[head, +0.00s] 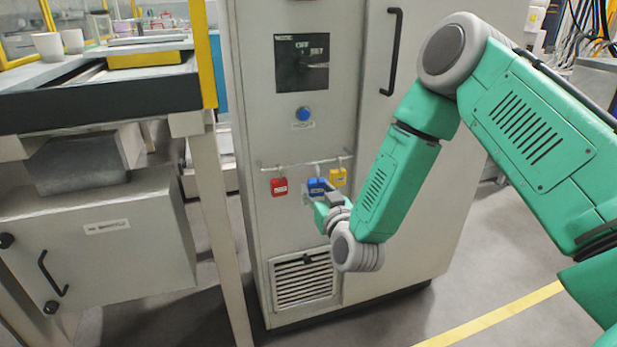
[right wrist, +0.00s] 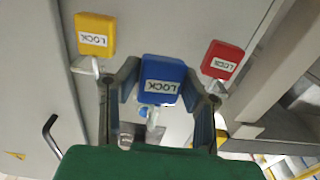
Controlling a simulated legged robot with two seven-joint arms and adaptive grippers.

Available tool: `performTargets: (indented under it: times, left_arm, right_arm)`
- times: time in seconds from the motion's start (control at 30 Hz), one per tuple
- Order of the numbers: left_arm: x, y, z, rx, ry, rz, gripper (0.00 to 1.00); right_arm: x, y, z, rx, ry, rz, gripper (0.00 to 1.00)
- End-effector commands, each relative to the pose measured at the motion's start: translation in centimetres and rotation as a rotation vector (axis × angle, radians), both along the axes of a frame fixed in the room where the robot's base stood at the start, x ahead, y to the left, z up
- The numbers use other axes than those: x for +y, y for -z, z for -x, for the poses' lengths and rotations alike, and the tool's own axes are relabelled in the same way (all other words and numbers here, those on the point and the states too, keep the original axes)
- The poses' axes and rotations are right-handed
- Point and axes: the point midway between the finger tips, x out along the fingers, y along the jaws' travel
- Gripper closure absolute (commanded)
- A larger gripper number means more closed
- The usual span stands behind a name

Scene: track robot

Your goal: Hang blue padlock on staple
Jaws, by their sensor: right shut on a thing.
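The blue padlock (head: 317,187) is at the front of the grey cabinet, between the red and yellow padlocks. In the right wrist view the blue padlock (right wrist: 162,80), labelled LOCK, sits between the two fingers. My right gripper (head: 319,195) is shut on its body, reaching in from the right. Its shackle (right wrist: 152,118) points toward the bottom of the wrist view. I cannot tell whether the shackle still touches the rail (head: 300,164). I cannot make out the staple clearly in either view. My left gripper is not in view.
The red padlock (head: 279,187) and yellow padlock (head: 338,177) hang close on either side. Above are a blue button (head: 303,114) and a dark switch panel (head: 302,62). A black handle (head: 392,50) is at upper right. A workbench (head: 100,105) stands at left.

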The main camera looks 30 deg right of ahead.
Motion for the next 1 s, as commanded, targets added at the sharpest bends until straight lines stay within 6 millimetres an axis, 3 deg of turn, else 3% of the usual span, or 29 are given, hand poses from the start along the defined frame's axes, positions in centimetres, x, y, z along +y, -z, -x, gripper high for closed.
performTargets:
  times: [0.8,1.0]
  left_arm:
    - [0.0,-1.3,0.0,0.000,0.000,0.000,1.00]
    - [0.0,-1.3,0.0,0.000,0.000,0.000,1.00]
  right_arm:
    - [1.6,0.1,6.4,0.003,-0.002,-0.001,1.00]
    - [1.7,0.0,7.1,0.001,-0.001,0.000,1.00]
